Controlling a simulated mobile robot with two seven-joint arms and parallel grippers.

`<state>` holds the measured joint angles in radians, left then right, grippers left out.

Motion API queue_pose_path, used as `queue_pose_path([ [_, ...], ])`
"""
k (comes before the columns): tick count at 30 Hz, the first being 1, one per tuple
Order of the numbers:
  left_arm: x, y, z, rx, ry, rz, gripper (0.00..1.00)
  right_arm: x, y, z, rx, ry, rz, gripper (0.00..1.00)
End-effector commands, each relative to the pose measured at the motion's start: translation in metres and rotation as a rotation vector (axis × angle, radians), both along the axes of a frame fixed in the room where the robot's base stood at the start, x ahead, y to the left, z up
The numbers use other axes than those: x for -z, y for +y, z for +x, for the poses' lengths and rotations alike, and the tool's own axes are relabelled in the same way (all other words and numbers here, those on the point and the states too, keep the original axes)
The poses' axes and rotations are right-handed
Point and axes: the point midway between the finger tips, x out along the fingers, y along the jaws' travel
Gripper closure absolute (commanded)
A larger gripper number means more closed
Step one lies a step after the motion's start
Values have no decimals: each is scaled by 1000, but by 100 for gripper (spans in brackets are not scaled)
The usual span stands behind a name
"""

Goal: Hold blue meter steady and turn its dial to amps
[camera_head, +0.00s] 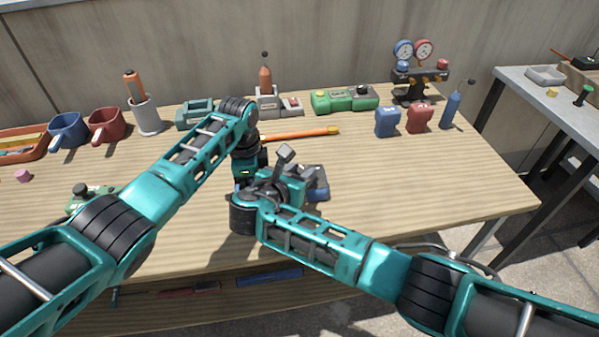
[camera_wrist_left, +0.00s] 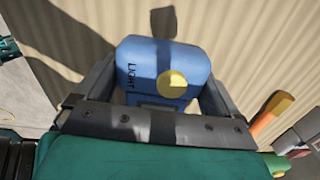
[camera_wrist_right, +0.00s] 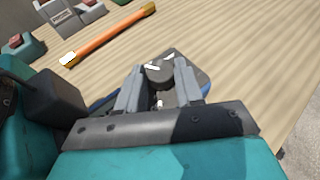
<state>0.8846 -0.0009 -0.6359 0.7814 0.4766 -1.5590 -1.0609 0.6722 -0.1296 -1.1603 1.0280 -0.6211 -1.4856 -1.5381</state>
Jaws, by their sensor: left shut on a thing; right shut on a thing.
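The blue meter (camera_head: 319,188) lies on the wooden workbench near the middle, partly hidden behind my grippers. My left gripper (camera_wrist_left: 158,75) is shut on the meter's blue body (camera_wrist_left: 150,60), one finger on each side; a LIGHT label and a round yellow button (camera_wrist_left: 172,83) face the left wrist camera. My right gripper (camera_head: 285,180) is over the meter. In the right wrist view its fingers are shut on the dark round dial (camera_wrist_right: 159,72), which has a white mark on top. The dial's scale is mostly hidden, so I cannot read its setting.
An orange stick-like tool (camera_head: 300,134) lies just behind the meter. Mugs (camera_head: 68,130), a grey cup (camera_head: 146,116), a green device (camera_head: 344,98), a gauge set (camera_head: 414,70) and blue (camera_head: 387,121) and red (camera_head: 420,117) items stand farther back. The bench's right front is clear.

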Motion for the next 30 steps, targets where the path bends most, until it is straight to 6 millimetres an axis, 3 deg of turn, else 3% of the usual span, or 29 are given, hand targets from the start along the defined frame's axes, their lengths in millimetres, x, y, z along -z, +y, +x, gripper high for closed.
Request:
queue_pose_path([
  [3,-1,-1,-1,5,2,-1,54,1,-1,0,0,1,-3,95],
  [4,-1,-1,-1,5,2,-1,54,1,-1,0,0,1,-3,62],
  [11,0,-1,0,3,1,-1,54,0,-1,0,-1,1,-2,40],
  [22,-1,-1,0,0,-1,-1,54,-2,4,-6,-4,0,0,38],
  [30,-1,0,0,-1,-1,-1,54,-22,28,-48,-5,1,3,38],
])
